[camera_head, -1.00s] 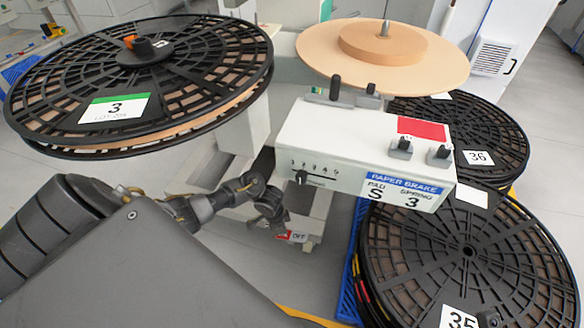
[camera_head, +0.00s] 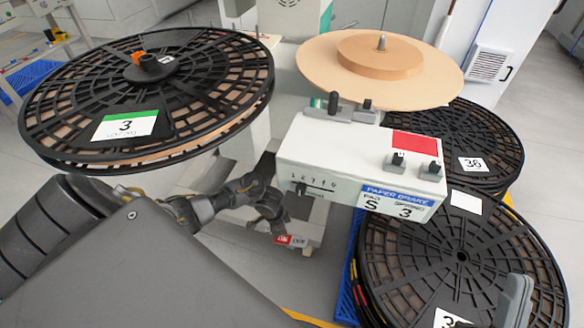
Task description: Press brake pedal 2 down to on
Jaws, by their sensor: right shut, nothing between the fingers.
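The paper brake station is a white box (camera_head: 345,160) with a blue label reading PAPER BRAKE, PAD S, SPRING 3. Below it, low on the pedestal, is a small red and white on/off tag (camera_head: 289,240). The pedal itself is not clear; my left arm (camera_head: 215,200) covers much of that area. The left arm's dark end is just above the tag, and its fingers cannot be made out. My right gripper (camera_head: 515,305) shows at the bottom right, in front of the lower reel. It is shut and empty, well away from the tag.
A large black reel marked 3 (camera_head: 85,95) overhangs at the left. A tan disc (camera_head: 330,65) sits behind the box. Grey floor shows around the pedestal.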

